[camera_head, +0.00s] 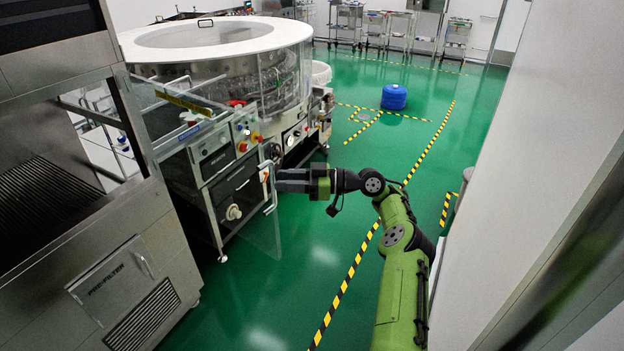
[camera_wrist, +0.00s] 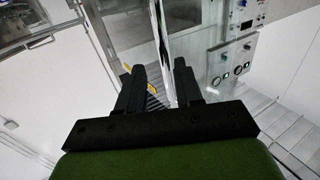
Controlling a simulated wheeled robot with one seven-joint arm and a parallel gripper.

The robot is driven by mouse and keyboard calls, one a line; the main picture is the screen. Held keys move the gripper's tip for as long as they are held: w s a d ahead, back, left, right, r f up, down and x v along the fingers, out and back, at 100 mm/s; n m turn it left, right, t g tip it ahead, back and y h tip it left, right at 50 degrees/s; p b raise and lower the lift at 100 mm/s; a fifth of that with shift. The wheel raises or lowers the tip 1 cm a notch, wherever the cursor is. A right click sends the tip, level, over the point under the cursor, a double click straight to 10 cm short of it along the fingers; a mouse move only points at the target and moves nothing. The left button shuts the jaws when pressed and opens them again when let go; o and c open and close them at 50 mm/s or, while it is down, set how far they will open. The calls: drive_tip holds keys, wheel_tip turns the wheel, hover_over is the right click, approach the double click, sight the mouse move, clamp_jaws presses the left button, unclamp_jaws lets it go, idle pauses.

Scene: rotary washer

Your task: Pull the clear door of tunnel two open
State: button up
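The clear door (camera_head: 258,228) is a see-through panel standing out in front of the washer's control cabinet, at left-centre of the head view. A pale upright handle (camera_head: 271,196) with an orange spot near its top is on the door's right side. My gripper (camera_head: 279,181) is level, with its fingertips at the upper part of this handle. In the wrist view my gripper (camera_wrist: 160,72) has its two black fingers apart. A pale upright bar or edge (camera_wrist: 161,35) lines up with the gap between them. I cannot tell whether the fingers touch the handle.
The round washer (camera_head: 265,75) stands behind the cabinet with knobs and buttons (camera_head: 232,150). A steel pre-filter unit (camera_head: 125,285) is at the left and a pale wall (camera_head: 530,170) at the right. Green floor (camera_head: 280,310) lies open between them. A blue drum (camera_head: 394,97) stands farther back.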

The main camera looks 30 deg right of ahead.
drive_tip(key=v, duration=1.2)
drive_tip(key=shift+r, duration=0.1)
drive_tip(key=shift+c, duration=0.3)
